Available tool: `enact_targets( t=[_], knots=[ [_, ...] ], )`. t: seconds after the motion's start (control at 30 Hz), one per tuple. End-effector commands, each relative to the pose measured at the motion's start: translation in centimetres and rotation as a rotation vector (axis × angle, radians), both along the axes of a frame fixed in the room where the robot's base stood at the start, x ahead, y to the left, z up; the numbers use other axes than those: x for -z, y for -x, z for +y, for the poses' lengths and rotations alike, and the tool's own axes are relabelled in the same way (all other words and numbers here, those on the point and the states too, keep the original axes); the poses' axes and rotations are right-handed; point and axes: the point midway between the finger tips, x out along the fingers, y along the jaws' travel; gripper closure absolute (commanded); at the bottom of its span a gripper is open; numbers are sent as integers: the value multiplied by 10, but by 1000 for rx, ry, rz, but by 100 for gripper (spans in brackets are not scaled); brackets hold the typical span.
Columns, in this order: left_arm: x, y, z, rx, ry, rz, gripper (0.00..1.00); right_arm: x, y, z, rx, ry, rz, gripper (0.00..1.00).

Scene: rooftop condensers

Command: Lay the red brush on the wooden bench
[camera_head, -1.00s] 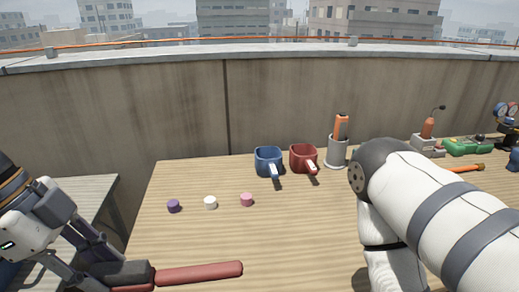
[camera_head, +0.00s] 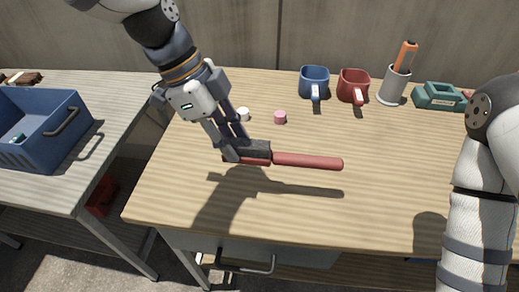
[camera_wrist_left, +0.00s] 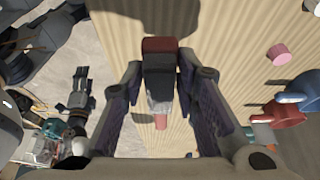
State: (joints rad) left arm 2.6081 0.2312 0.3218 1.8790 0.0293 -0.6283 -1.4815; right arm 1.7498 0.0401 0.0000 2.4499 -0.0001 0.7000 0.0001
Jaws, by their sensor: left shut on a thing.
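The red brush (camera_head: 308,161) has a long red handle and a dark grey head part. My left gripper (camera_head: 246,153) is shut on the dark part, and the handle points to the right. The brush is held level above the wooden bench (camera_head: 300,215), with its shadow on the top below it. In the left wrist view the brush (camera_wrist_left: 161,46) sits between the fingers, partly hidden by them. My right arm shows at the right edge of the head view, but its gripper cannot be made out.
A white cap (camera_head: 243,114) and a pink cap (camera_head: 280,117) stand behind the brush. A blue mug (camera_head: 314,82), a red mug (camera_head: 353,86) and a grey holder (camera_head: 394,86) stand at the back. A blue crate (camera_head: 42,135) is on the left table. The bench's front middle is clear.

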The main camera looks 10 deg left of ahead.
Motion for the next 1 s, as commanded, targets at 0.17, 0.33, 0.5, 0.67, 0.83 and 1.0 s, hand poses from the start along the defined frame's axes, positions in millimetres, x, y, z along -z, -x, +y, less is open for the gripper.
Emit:
enact_targets(
  t=[0.17, 0.33, 0.5, 0.67, 0.83, 1.0],
  knots=[
    [44, -26, -22, 1, -1, 10, 100, 10, 11, 0, 0, 0, 42, 49],
    [57, -36, -30, 0, 0, 4, 100, 13, 15, 0, 0, 0, 56, 49],
    [84, -40, -34, 0, 0, 7, 100, 17, 19, 0, -1, 0, 70, 49],
    [91, -41, -34, 0, 0, -2, 100, 17, 19, 0, -1, 0, 71, 49],
    [92, -41, -34, 1, 0, -1, 100, 18, 19, 0, -1, 0, 71, 49],
    [95, -41, -33, 1, 0, -1, 54, 18, 20, 0, -1, 0, 73, 49]
  ],
)
